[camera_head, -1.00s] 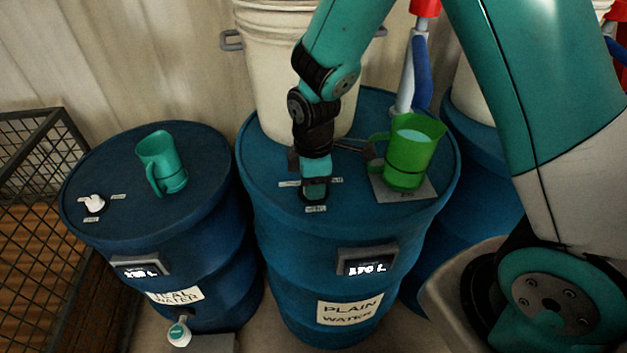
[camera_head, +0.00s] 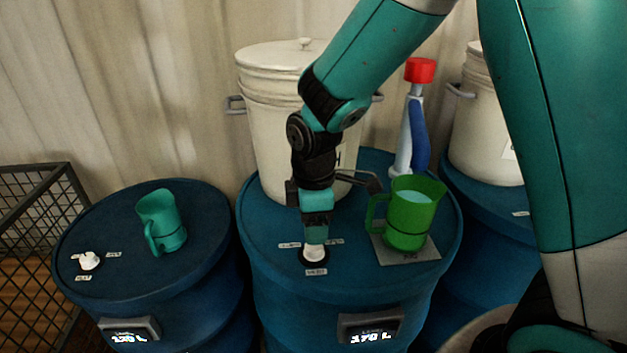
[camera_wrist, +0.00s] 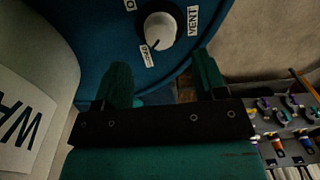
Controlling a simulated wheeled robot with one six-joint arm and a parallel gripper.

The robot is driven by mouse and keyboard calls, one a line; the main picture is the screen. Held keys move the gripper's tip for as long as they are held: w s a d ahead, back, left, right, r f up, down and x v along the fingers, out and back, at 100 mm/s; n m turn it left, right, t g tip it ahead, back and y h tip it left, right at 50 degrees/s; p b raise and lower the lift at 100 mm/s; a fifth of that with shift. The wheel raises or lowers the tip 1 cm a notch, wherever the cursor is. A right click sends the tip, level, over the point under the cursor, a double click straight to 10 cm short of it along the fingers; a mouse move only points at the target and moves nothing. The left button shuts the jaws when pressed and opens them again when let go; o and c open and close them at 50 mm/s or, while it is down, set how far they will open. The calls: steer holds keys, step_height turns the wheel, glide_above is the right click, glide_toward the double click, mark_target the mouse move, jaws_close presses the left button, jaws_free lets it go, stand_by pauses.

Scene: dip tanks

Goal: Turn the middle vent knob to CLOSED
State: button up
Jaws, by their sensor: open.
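The middle vent knob (camera_head: 314,253) is a white knob on a dark base on top of the middle blue drum (camera_head: 270,220). In the wrist view the white knob (camera_wrist: 160,28) shows with its dark pointer line toward a label (camera_wrist: 146,55) whose word I cannot read for sure; a VENT label (camera_wrist: 193,19) lies on the other side. My gripper (camera_head: 316,228) points down above the knob. In the wrist view my gripper (camera_wrist: 162,75) has its two green fingers apart with nothing between them, and the knob lies beyond the tips.
A green jug (camera_head: 409,222) with pale liquid stands on a grey plate (camera_head: 425,253), right of the knob. A white bucket (camera_head: 262,110) and a red-capped bottle (camera_head: 419,130) stand behind. The left drum (camera_head: 120,225) bears a teal jug (camera_head: 160,222) and another white knob (camera_head: 89,261).

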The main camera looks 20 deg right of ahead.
step_height(320, 180, up, 11)
steer(key=b, duration=0.1)
steer(key=shift+r, duration=0.1)
stand_by(0.4)
steer(key=s+a+m+y, duration=0.2)
steer(key=s+m, duration=0.1)
steer(key=s, duration=0.6)
steer(key=s+a+r+m+y, duration=0.1)
steer(key=s+m, duration=0.3)
steer(key=s, duration=0.5)
steer(key=shift+s+a+y, duration=0.25)
steer(key=shift+a+y, duration=0.35)
steer(key=shift+a, duration=0.15)
